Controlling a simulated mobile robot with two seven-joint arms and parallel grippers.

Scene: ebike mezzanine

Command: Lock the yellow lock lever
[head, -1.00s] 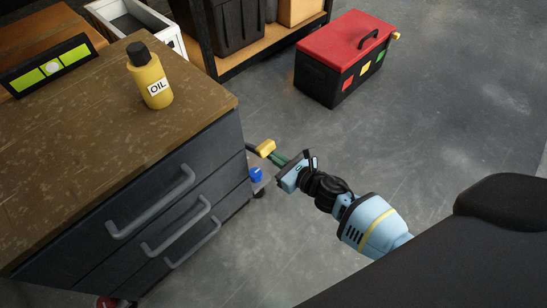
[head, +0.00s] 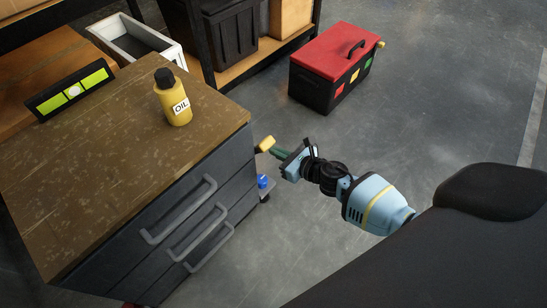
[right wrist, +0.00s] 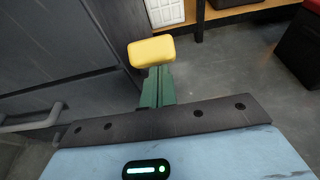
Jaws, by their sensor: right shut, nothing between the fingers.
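The yellow lock lever (head: 265,144) is at the far right side of the grey drawer cabinet, just below its wooden top. In the right wrist view, its block-shaped yellow end (right wrist: 151,51) is straight ahead of my fingers. My right gripper (head: 276,152) is shut and empty. Its green fingers (right wrist: 157,88) are together, with their tips at the near side of the yellow end. I cannot tell whether they touch it. The lever's stalk and pivot are hidden. My left gripper is not in view.
The drawer cabinet (head: 205,160) has protruding handles, and a yellow oil bottle (head: 174,98) stands on it. A small blue object (head: 263,181) is low beside the cabinet. A red-lidded toolbox (head: 335,65) stands on the floor. Floor to the right is clear.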

